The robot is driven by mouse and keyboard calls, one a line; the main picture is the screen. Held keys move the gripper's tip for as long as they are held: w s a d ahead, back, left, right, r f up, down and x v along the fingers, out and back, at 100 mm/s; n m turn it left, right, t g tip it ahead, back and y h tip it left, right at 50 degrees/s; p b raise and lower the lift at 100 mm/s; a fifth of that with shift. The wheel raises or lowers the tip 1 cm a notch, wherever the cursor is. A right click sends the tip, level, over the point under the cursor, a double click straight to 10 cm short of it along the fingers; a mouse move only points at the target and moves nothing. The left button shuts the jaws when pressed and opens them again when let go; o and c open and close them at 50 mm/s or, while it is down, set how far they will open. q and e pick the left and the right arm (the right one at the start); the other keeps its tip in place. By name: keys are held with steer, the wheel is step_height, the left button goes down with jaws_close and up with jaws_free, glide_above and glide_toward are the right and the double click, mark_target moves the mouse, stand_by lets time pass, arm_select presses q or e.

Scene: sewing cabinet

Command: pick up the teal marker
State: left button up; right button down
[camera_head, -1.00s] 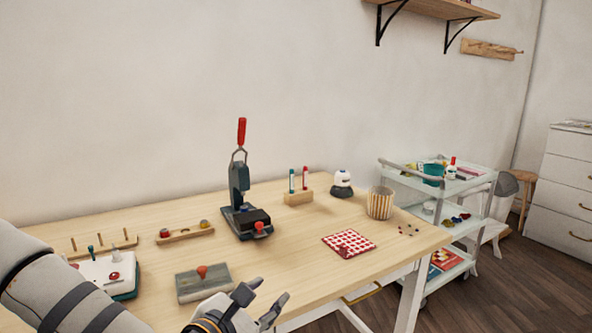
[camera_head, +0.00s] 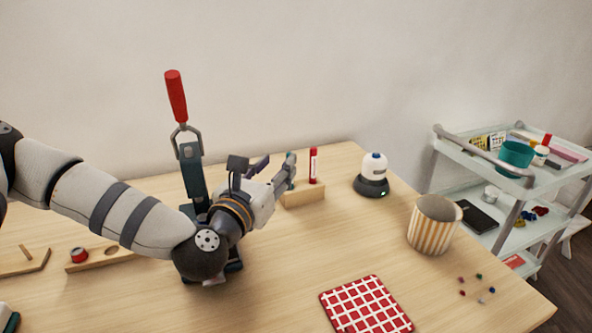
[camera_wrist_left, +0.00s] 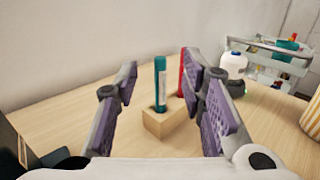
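The teal marker (camera_wrist_left: 160,88) stands upright in a wooden block (camera_wrist_left: 164,124) in the left wrist view. It shows between my left gripper's two spread fingers, which do not close on it. In the head view the block (camera_head: 303,197) is at the back of the table, and my gripper mostly hides the teal marker. My left gripper (camera_head: 275,167) is open beside the block, on its left. A red marker (camera_head: 313,166) stands upright in the same block; in the wrist view the right finger partly covers it. My right gripper is not in view.
A press with a red handle (camera_head: 176,96) stands behind my left arm. Right of the block are a white-and-black device (camera_head: 373,178) and a striped basket (camera_head: 433,229). A red checked cloth (camera_head: 365,306) lies in front. A cart (camera_head: 452,158) stands at the right.

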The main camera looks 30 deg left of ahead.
arm_select(q)
step_height(320, 180, down, 5)
steer(key=shift+s+b, duration=0.15)
steer(key=shift+b, duration=0.15)
steer(key=w, duration=0.7)
steer(key=shift+w+a+r, duration=0.4)
jaws_close()
